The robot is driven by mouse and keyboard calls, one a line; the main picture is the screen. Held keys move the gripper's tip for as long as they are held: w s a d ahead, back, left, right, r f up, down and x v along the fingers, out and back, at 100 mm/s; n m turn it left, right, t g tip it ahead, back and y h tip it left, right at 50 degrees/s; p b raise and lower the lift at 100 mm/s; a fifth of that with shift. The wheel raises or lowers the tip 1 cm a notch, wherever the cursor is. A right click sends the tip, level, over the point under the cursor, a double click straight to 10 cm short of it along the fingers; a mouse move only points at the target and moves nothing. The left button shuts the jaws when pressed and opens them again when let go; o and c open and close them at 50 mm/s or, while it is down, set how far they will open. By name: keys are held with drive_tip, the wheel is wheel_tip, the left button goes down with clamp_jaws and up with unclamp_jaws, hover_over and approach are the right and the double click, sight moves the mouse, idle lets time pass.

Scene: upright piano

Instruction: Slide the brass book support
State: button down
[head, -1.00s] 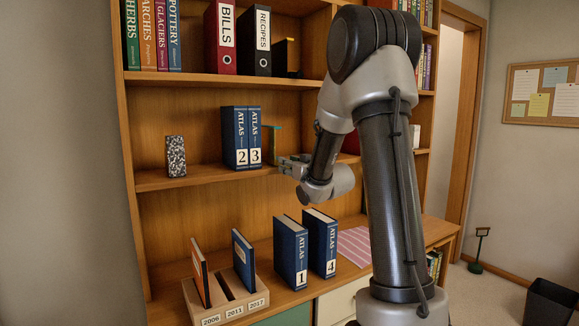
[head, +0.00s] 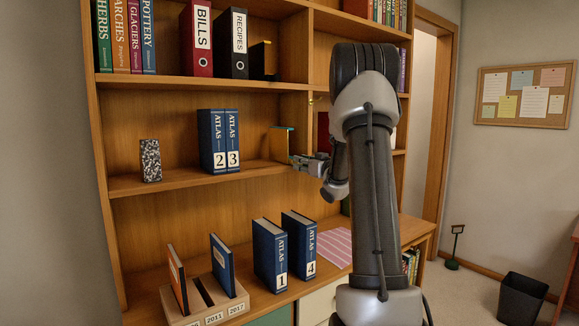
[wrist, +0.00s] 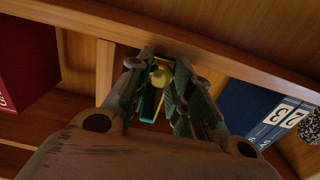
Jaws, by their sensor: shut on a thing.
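The brass book support (head: 281,143), an upright brownish plate with a teal top edge, stands on the middle shelf. A clear gap separates it from the blue Atlas 3 (head: 233,142), which stands beside Atlas 2 (head: 212,143) to its left. My gripper (head: 297,161) is shut on the support from its right side. In the wrist view, the fingers (wrist: 165,97) close around a yellow and teal part of the support (wrist: 150,104). The fingers hide much of it there, so the exact contact is hard to see.
A speckled block (head: 151,160) stands left on the same shelf. A shelf divider (head: 309,125) rises just right of the support. Atlas 1 (head: 269,255) and Atlas 4 (head: 299,245) stand below, near a slotted wooden holder (head: 205,302). The shelf (head: 255,172) between Atlas 3 and the support is bare.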

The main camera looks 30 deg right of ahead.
drive_tip(key=shift+d, duration=0.15)
drive_tip(key=c, duration=1.3)
unclamp_jaws()
drive_tip(key=s, duration=1.2)
drive_tip(key=shift+d, duration=0.2)
